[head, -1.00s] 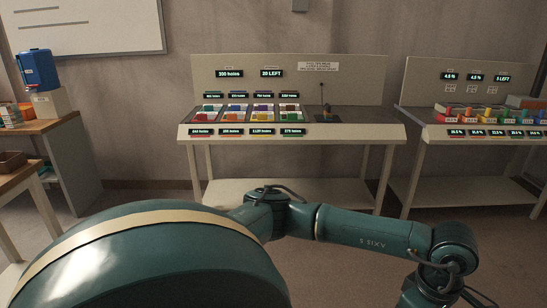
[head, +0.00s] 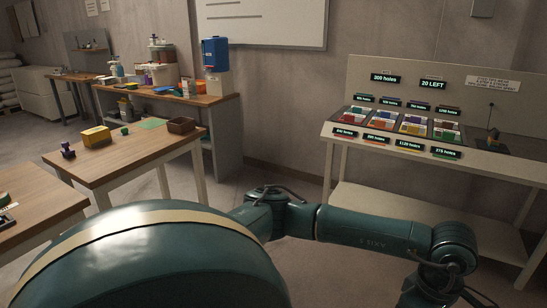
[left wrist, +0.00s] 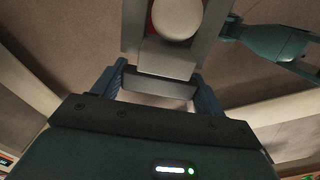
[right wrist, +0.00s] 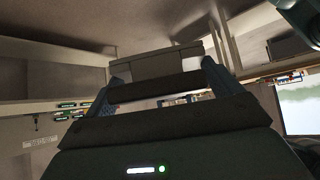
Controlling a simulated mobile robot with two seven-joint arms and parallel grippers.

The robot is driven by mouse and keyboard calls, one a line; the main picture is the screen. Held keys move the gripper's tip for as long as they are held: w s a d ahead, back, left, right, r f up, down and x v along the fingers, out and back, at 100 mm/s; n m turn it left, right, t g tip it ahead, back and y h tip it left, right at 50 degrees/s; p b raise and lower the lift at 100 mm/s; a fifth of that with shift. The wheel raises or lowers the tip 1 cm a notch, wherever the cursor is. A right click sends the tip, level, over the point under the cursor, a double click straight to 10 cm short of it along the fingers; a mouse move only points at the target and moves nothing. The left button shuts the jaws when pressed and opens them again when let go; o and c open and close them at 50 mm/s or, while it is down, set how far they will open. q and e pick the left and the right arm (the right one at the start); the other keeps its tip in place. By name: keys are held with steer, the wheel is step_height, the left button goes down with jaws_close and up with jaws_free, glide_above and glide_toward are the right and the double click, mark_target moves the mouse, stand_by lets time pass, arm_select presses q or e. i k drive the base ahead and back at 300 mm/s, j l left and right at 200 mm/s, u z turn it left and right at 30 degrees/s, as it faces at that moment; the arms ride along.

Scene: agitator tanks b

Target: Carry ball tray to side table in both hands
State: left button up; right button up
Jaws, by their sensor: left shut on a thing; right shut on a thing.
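In the left wrist view my left gripper (left wrist: 157,88) is shut on a grey end piece of the ball tray (left wrist: 166,60). A pale round ball (left wrist: 178,18) with a bit of red beside it shows on the tray there. In the right wrist view my right gripper (right wrist: 166,80) is shut on a grey block-like part of the tray (right wrist: 158,62). Most of the tray is out of frame. In the head view neither gripper nor the tray shows. A wooden table (head: 128,160) stands at the left; I cannot tell whether it is the side table.
Another wooden table (head: 40,205) is nearer at the left edge. A counting console (head: 420,145) stands at the right. Open floor lies between tables and console.

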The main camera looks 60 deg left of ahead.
mark_target(138, 148)
steer(key=u, duration=4)
steer(key=i+l, duration=0.3)
steer(key=l, duration=0.15)
steer(key=i+l, duration=0.55)
steer(key=l, duration=0.3)
steer(key=i+l, duration=0.3)
steer(key=l, duration=0.15)
steer(key=i+l+u, duration=0.1)
steer(key=i+l, duration=0.2)
steer(key=l, duration=0.1)
